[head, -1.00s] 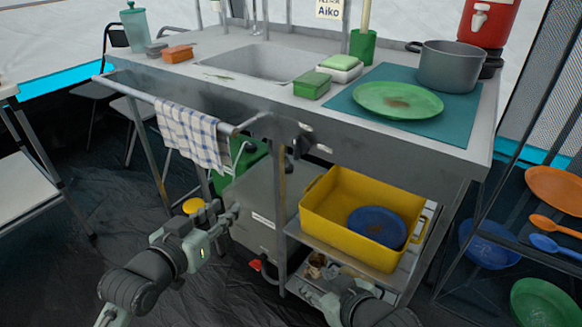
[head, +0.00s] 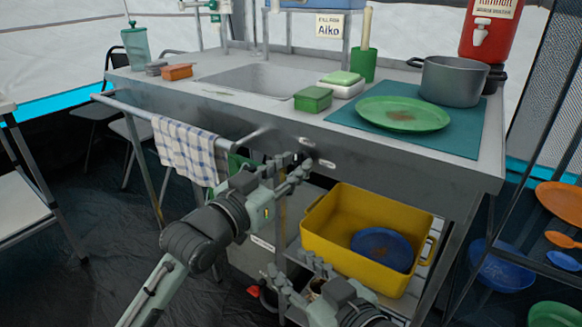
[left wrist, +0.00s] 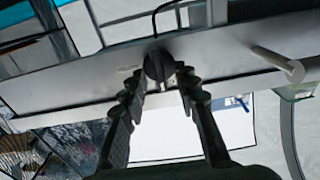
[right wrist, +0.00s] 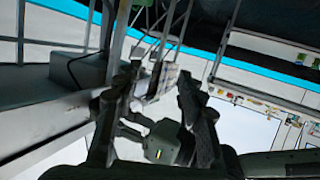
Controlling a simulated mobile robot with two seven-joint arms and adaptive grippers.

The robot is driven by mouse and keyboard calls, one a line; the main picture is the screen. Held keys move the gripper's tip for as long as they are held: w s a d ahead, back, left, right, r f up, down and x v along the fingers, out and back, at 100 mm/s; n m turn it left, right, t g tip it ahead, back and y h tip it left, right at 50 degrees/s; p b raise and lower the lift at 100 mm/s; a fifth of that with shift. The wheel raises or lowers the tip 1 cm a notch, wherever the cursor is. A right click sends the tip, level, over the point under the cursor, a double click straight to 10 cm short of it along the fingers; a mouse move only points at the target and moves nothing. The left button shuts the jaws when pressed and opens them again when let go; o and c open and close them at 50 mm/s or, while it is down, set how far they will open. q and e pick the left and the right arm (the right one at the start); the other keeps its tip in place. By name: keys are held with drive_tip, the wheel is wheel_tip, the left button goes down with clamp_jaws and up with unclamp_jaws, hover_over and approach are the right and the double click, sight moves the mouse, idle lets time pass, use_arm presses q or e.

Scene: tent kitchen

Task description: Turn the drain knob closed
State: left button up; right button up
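The drain knob (head: 307,144) is a dark knob on the front panel of the metal sink counter, below the sink basin (head: 262,78). In the left wrist view the black knob (left wrist: 157,66) shows ahead of and between the fingertips. My left gripper (head: 292,163) is open, just in front of the knob; its open fingers also show in the left wrist view (left wrist: 160,88). I cannot tell whether a finger touches the knob. My right gripper (head: 294,272) is open and empty, low in front of the lower shelf; it also shows open in the right wrist view (right wrist: 158,88).
A towel rail (head: 180,120) with a checked cloth (head: 185,150) sticks out left of the knob. A yellow bin (head: 330,235) holding a blue plate (head: 382,247) stands on the shelf below. A rack with plates and spoons (head: 560,240) is at the right.

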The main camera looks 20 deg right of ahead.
use_arm(q)
clamp_jaws()
idle(0.3)
drive_tip(key=m+p, duration=0.2)
drive_tip(key=m, duration=0.1)
drive_tip(key=shift+r, duration=0.1)
drive_tip(key=m+p, duration=0.2)
drive_tip(key=m, duration=0.2)
drive_tip(key=shift+s+d+p, duration=0.1)
drive_tip(key=shift+p, duration=0.3)
use_arm(e)
drive_tip(key=s+d+f+m+g+h, duration=0.2)
drive_tip(key=s+d+f+g+h, duration=0.4)
drive_tip(key=s+d+f+g, duration=0.7)
use_arm(q)
drive_tip(key=m+p, duration=0.2)
drive_tip(key=m, duration=0.1)
drive_tip(key=m+p, duration=0.2)
drive_tip(key=m, duration=0.2)
drive_tip(key=shift+s+f, duration=0.1)
drive_tip(key=shift+f, duration=0.1)
drive_tip(key=shift+d+f+m+p, duration=0.15)
drive_tip(key=shift+m+p, duration=0.45)
drive_tip(key=shift+m, duration=1.5)
use_arm(e)
wheel_tip(320, 180, down, 12)
drive_tip(key=d+t+y, duration=0.1)
drive_tip(key=shift+w+t, duration=0.3)
drive_tip(key=shift+w, duration=0.15)
